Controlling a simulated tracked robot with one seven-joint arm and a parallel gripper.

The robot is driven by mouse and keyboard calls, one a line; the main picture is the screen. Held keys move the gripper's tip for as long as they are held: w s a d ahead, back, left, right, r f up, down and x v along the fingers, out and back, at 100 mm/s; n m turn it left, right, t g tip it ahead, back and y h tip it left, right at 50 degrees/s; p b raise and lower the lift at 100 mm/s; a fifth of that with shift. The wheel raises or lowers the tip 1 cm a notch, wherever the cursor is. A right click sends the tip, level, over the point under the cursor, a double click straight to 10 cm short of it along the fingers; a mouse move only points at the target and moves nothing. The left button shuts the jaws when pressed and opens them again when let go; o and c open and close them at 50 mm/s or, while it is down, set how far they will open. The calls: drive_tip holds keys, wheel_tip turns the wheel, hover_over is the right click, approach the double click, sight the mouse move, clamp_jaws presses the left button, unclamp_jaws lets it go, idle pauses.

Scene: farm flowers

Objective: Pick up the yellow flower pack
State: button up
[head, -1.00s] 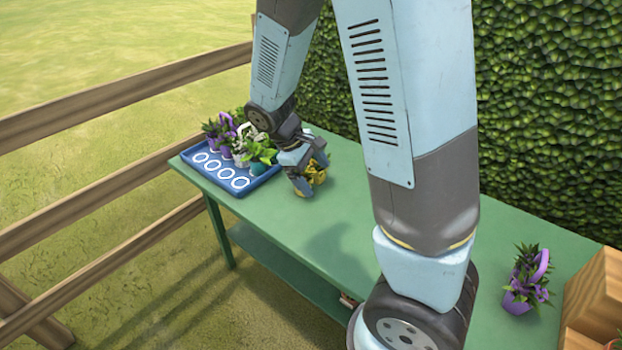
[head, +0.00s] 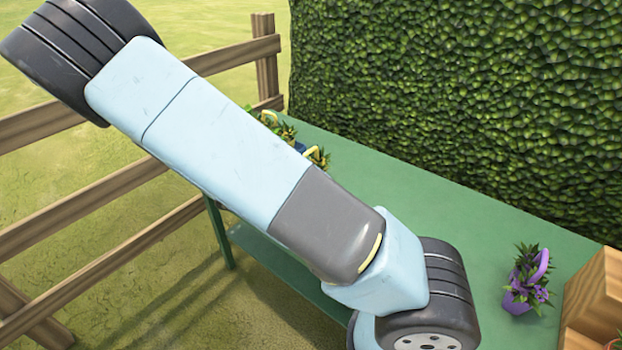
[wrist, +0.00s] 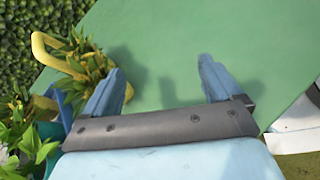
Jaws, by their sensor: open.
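A yellow flower pack, a leafy plant with a curved yellow handle (wrist: 46,55), is at the upper left of the wrist view, beside my left finger and outside the jaws. Part of a yellow-handled plant (head: 317,157) shows above my arm in the head view; its lower part is hidden. My gripper (wrist: 161,70) is open over the green table, with only bare tabletop between its fingers. The gripper is hidden behind my arm in the head view.
A purple flower pack (head: 526,280) stands by a wooden crate (head: 594,290) at the right. The green table (head: 440,215) is clear between. A hedge (head: 450,90) and wooden fence (head: 80,230) border it.

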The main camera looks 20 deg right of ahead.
sight(317, 157)
drive_tip(key=f+n+t, duration=0.1)
drive_tip(key=w+a+n+t+h, duration=0.1)
drive_tip(key=shift+w+f+n+h, duration=0.2)
drive_tip(key=shift+f+n+h, duration=0.1)
drive_tip(key=shift+f, duration=0.05)
drive_tip(key=shift+w+a+f+n+t+h, duration=0.25)
drive_tip(key=shift+w+a+n+t+h, duration=0.2)
drive_tip(key=shift+n+t, duration=0.35)
drive_tip(key=a+n+t, duration=0.1)
drive_tip(key=w+n+t, duration=0.1)
drive_tip(key=shift+w+a+f+t+h, duration=0.25)
drive_tip(key=shift+a+t, duration=0.05)
drive_tip(key=shift+a, duration=0.05)
drive_tip(key=shift+w+a+n+t, duration=0.3)
drive_tip(key=shift+a+n+t, duration=0.1)
drive_tip(key=shift+n+t, duration=0.2)
drive_tip(key=shift+w+a+n+t, duration=0.25)
drive_tip(key=shift+a+n+t, duration=0.15)
drive_tip(key=shift+n+t, duration=0.15)
drive_tip(key=x, duration=0.8)
drive_tip(key=shift+d, duration=0.15)
drive_tip(key=shift+w+x, duration=0.25)
drive_tip(key=shift+x, duration=2.5)
drive_tip(key=shift+c, duration=0.3)
drive_tip(key=c, duration=1.2)
drive_tip(key=shift+r, duration=0.1)
